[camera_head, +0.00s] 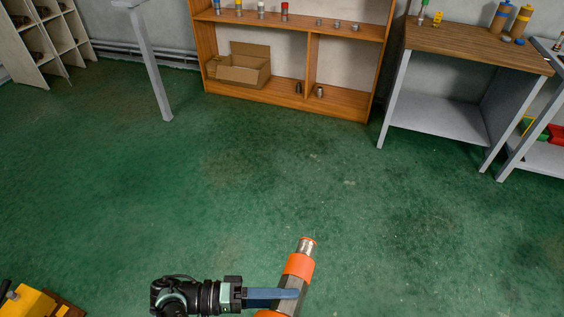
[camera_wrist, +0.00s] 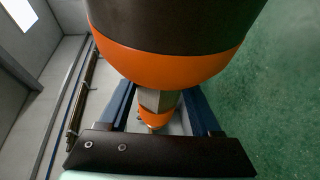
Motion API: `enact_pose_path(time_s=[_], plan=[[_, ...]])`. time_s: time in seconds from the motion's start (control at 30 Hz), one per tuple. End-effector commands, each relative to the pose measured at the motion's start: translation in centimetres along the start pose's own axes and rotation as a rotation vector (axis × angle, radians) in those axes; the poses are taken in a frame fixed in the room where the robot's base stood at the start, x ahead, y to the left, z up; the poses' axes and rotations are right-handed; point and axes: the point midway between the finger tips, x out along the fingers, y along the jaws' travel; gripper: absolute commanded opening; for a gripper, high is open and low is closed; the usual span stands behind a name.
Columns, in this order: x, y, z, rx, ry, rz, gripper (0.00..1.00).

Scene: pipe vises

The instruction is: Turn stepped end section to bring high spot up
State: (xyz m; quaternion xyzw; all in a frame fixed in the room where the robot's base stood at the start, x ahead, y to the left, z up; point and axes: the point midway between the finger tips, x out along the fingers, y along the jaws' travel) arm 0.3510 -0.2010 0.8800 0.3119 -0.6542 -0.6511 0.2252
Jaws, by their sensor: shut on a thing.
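A pipe-like workpiece with orange collars (camera_head: 299,266) stands at the bottom of the head view, leaning slightly right. A bare metal end piece (camera_head: 306,246), narrower than the collar, tops it. My gripper (camera_head: 287,295) comes in from the left, its blue fingers shut on the grey faceted section (camera_head: 292,281) below the upper collar. In the wrist view this grey section (camera_wrist: 158,101) lies between the fingers, with a large orange collar (camera_wrist: 165,66) and dark cylinder (camera_wrist: 175,22) on one side and a smaller orange part (camera_wrist: 154,117) on the other. The workpiece's lower end is cut off; I cannot tell a high spot.
Green floor (camera_head: 200,190) is open beyond the workpiece. A yellow object (camera_head: 32,302) is partly visible at lower left. An orange shelf unit (camera_head: 340,100) with a cardboard box (camera_head: 243,68) stands at the back. A wood-topped bench (camera_head: 470,46) stands at right.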

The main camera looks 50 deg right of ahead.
Motion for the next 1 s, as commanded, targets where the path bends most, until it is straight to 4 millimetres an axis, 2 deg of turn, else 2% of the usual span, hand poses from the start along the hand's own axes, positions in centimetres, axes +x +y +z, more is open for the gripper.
enact_pose_path(time_s=[0.6,0.63,0.77,1.0], plan=[[0.11,-0.14,0.15,-0.014,0.004,0.016,0.09],[0.11,-0.14,0.15,-0.014,0.004,0.016,0.70],[0.07,-0.10,0.12,-0.013,0.004,0.016,0.94],[0.01,-0.03,0.08,-0.011,0.004,0.016,0.95]])
